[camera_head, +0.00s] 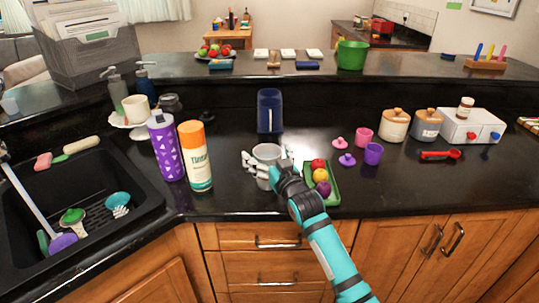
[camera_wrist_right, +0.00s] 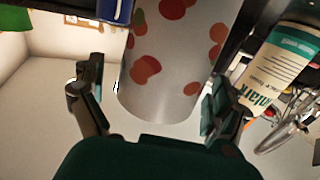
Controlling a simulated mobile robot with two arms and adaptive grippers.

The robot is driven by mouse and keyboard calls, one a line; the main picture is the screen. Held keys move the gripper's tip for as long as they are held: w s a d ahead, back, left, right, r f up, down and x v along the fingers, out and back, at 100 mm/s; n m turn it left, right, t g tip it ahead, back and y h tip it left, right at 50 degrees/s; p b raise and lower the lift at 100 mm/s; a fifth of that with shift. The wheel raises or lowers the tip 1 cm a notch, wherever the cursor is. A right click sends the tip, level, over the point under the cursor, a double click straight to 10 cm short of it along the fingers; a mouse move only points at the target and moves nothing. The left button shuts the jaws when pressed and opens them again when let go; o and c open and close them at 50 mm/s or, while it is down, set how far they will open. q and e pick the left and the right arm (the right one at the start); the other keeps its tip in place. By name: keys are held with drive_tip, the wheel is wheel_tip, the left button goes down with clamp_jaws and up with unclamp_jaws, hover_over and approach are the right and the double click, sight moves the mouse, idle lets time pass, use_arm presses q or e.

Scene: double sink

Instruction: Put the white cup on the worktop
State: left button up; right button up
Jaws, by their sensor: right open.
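A pale cup (camera_head: 267,153) appears to stand upright on the dark worktop (camera_head: 395,185), near its front edge. My right gripper (camera_head: 266,166) is open, with its fingers on either side of this cup. In the right wrist view the open right gripper (camera_wrist_right: 155,115) straddles a white cylinder with red and orange spots (camera_wrist_right: 165,75). Whether the fingers touch it, I cannot tell. Another white cup (camera_head: 136,107) sits on white dishware at the back left, by the sink. My left gripper is out of view.
A purple bottle (camera_head: 165,148) and an orange-capped bottle (camera_head: 196,158) stand left of the gripper. A green tray (camera_head: 334,194) with fruit lies close on the right. A blue container (camera_head: 269,108) stands behind. The sink (camera_head: 118,168) is at the left.

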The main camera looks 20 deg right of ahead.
drive_tip(key=shift+r, duration=0.3)
drive_tip(key=s+d+b, duration=0.1)
drive_tip(key=s, duration=1.1)
drive_tip(key=shift+d, duration=0.15)
